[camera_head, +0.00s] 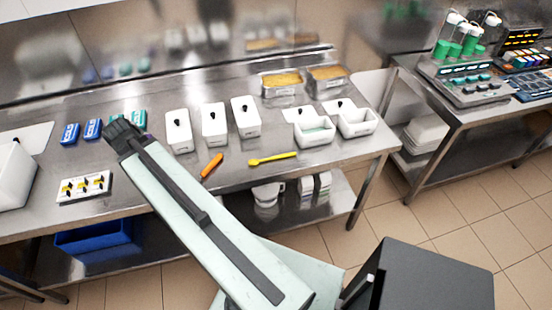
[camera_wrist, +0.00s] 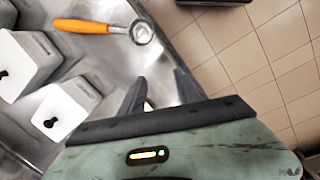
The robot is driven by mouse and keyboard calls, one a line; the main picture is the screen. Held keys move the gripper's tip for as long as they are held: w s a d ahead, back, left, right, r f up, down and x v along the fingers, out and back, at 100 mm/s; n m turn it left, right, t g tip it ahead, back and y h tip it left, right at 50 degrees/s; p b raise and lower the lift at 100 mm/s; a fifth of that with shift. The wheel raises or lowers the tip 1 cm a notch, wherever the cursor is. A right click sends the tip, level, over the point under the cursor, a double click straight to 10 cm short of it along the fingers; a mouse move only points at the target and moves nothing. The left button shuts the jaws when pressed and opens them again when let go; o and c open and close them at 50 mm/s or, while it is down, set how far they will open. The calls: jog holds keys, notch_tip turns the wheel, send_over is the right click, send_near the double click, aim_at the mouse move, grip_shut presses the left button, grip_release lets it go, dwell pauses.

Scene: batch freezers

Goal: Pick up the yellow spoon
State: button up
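The yellow spoon (camera_head: 273,158) lies on the steel table near its front edge in the head view, right of an orange-handled tool. It does not show in the wrist view. My gripper (camera_head: 120,128) is at the far end of my arm over the left part of the table, well left of the spoon. In the wrist view my gripper (camera_wrist: 161,88) has its two dark fingers apart with nothing held between them.
The orange-handled tool (camera_head: 212,166) has a round metal end in the wrist view (camera_wrist: 142,33). White lidded containers (camera_head: 178,132) stand behind it. Open white bins (camera_head: 315,130) sit behind the spoon. A white tray (camera_head: 84,188) lies at the left. The table around the spoon is clear.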

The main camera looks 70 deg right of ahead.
jog(key=s+d+n+g+h+b, duration=0.1)
jog(key=s+d, duration=0.4)
jog(key=d, duration=0.4)
jog(key=s+d+n, duration=0.1)
jog(key=s+d, duration=0.5)
jog(key=d, duration=0.2)
jog(key=n+g, duration=0.2)
jog(key=n, duration=0.1)
send_near(282, 155)
jog(key=shift+a+f+b, duration=0.2)
jog(key=shift+f+b, duration=0.05)
jog(key=shift+b, duration=0.15)
jog(key=shift+b+x, duration=1.05)
jog(key=shift+x, duration=0.05)
jog(key=b+x, duration=0.5)
jog(key=shift+s+d+f, duration=0.1)
jog(key=shift+d+f, duration=0.15)
jog(key=shift+f, duration=0.1)
jog(key=shift+r, duration=0.2)
grip_shut()
